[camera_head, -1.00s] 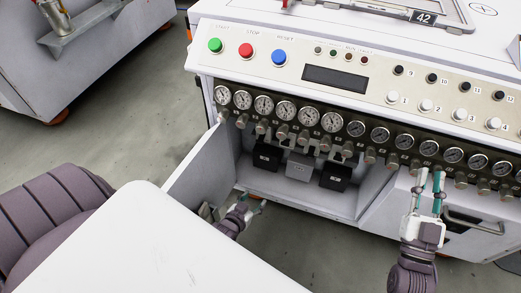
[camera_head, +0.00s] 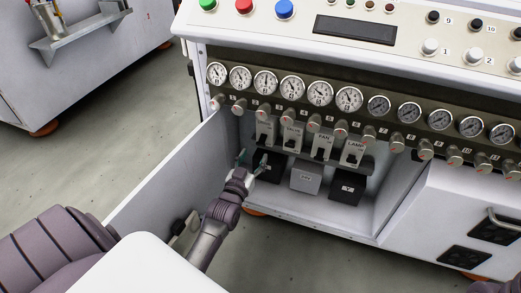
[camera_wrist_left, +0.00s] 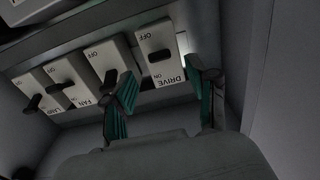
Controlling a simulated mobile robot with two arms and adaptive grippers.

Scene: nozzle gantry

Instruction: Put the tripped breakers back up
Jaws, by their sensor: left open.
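Four breakers stand in a row inside the open cabinet: DRIVE (camera_head: 264,132), VALVE (camera_head: 291,138), FAN (camera_head: 322,145) and LAMP (camera_head: 353,151). The dark levers of FAN and LAMP sit low in the head view. In the left wrist view the row shows upside down, with DRIVE (camera_wrist_left: 170,70) at the right, then FAN (camera_wrist_left: 75,82) and LAMP (camera_wrist_left: 45,95). VALVE (camera_wrist_left: 103,55) is partly behind a finger. My left gripper (camera_head: 250,160) is open just below and in front of DRIVE; its teal fingers flank the DRIVE label in the wrist view. My right gripper is out of view.
The open cabinet door (camera_head: 165,170) stands left of my left arm. Gauges (camera_head: 291,89) and regulator knobs (camera_head: 313,124) overhang the breakers. Dark and grey blocks (camera_head: 306,178) sit below them. The cabinet's inner wall (camera_head: 405,185) bounds the right side.

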